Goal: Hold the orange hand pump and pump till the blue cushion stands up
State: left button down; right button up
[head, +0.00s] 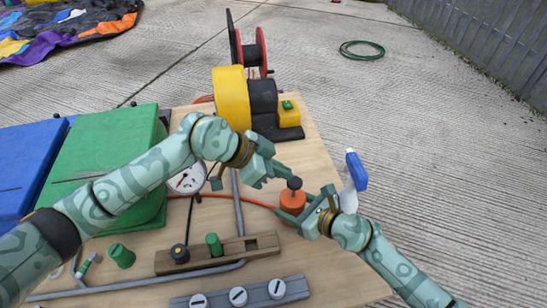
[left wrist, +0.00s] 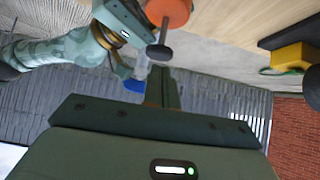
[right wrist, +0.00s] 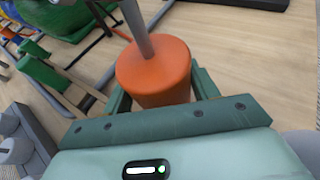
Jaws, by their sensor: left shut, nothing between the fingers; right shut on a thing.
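The orange hand pump (head: 292,202) stands on the wooden table with its black knob (head: 295,183) on top. My right gripper (head: 307,212) is shut around the pump's body from the right; in the right wrist view the orange body (right wrist: 155,72) sits between the fingers, with a grey rod rising from it. My left gripper (head: 280,170) is shut and empty, just above and left of the knob. In the left wrist view its closed fingers (left wrist: 163,88) are close to the knob (left wrist: 158,52); I cannot tell if they touch. A blue padded block (head: 28,160), apparently the cushion, lies at the left edge, partly cut off.
A green block (head: 105,150) is beside the blue one. A white gauge (head: 186,180) stands behind my left arm. A yellow-and-black blower (head: 231,97) is at the back. A blue-and-white spray bottle (head: 355,172) stands right of the pump. Knobs and grey pipes fill the table's front.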

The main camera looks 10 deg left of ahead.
pick_arm(q)
jog(key=shift+f, duration=0.6)
jog(key=shift+s+f, duration=0.1)
jog(key=shift+f, duration=2)
notch_tip(320, 180, up, 4)
jog(key=shift+r, duration=0.25)
jog(key=v, duration=1)
jog(key=shift+w+d+r, duration=0.2)
jog(key=shift+w+r, duration=0.1)
jog(key=shift+r, duration=0.4)
jog(key=shift+w+d+r, duration=0.15)
jog(key=shift+w+r, duration=0.2)
jog(key=shift+r, duration=0.35)
jog(key=shift+w+d+r, duration=0.2)
jog(key=shift+w+r, duration=0.1)
jog(key=shift+r, duration=0.4)
